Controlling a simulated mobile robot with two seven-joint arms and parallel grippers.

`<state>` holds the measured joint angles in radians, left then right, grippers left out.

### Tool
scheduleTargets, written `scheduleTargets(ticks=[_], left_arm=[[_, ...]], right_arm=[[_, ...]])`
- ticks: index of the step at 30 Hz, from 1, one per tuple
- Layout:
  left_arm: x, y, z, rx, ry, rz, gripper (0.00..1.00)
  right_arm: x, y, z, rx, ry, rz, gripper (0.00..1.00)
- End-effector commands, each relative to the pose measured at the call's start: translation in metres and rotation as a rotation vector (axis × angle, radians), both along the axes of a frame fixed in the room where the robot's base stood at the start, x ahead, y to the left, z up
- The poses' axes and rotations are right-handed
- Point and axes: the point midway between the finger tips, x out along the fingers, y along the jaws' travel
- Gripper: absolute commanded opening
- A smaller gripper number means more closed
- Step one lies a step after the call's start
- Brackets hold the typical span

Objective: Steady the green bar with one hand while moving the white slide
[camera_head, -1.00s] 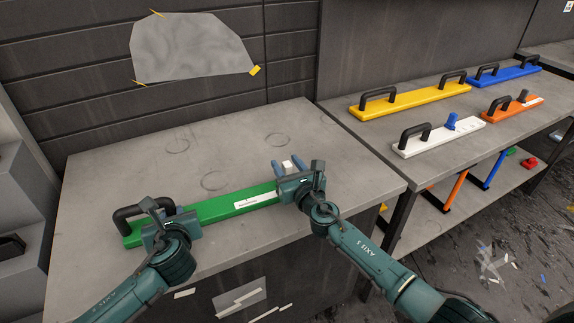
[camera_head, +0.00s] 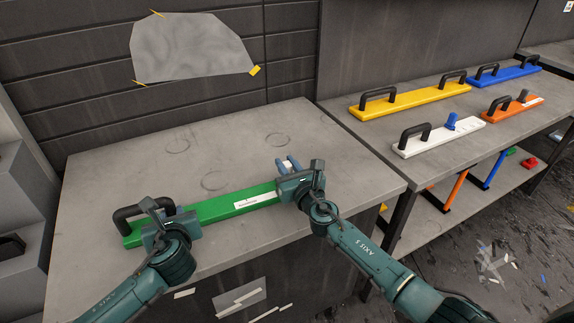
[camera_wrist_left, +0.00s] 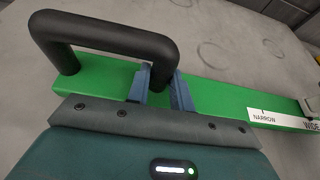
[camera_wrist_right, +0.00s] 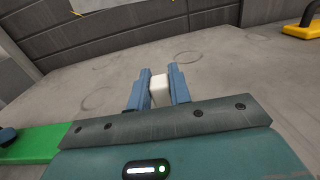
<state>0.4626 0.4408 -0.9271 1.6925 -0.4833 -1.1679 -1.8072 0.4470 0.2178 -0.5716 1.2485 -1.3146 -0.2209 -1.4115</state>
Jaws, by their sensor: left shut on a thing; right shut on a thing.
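The green bar (camera_head: 215,207) lies on the grey bench, with a black handle (camera_head: 140,212) at its left end and a white label reading NARROW and WIDE (camera_wrist_left: 275,120) on top. My left gripper (camera_wrist_left: 161,90) is shut on the right leg of the black handle. My right gripper (camera_head: 289,164) is at the bar's right end, its blue fingers pointing away across the bench. It is shut on the white slide (camera_wrist_right: 159,90), a small white block. My right gripper's body hides the bar's right end.
The grey bench (camera_head: 120,175) is clear behind the bar. A second bench at the right bears a yellow bar (camera_head: 415,98), a white bar (camera_head: 440,138), an orange bar (camera_head: 510,109) and a blue bar (camera_head: 510,75). A grey sheet (camera_head: 190,48) is on the wall.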

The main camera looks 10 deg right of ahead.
Motion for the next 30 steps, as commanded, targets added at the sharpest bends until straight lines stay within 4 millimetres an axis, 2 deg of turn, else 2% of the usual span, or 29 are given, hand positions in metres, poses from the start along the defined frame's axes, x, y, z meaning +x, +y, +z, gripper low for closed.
scheduleTargets(ticks=[5, 7, 16, 21, 30], left_arm=[[0.001, -0.001, 0.004, -0.004, -0.008, -0.001, 0.0], [0.001, -0.001, 0.004, -0.004, -0.008, -0.001, 0.0], [0.001, -0.003, 0.004, -0.006, -0.009, -0.005, 0.0], [0.001, -0.003, 0.004, -0.007, -0.009, -0.007, 0.0], [0.001, -0.004, 0.004, -0.008, -0.01, -0.009, 0.0]], right_arm=[[-0.001, 0.002, 0.0, 0.0, 0.0, 0.002, 0.0], [-0.002, 0.01, 0.0, 0.001, 0.0, 0.004, 0.0], [-0.021, 0.087, 0.0, 0.003, 0.003, 0.011, 0.0], [-0.028, 0.115, 0.0, 0.001, 0.001, 0.009, 0.0], [-0.029, 0.12, 0.0, 0.0, 0.002, 0.008, 0.0]])
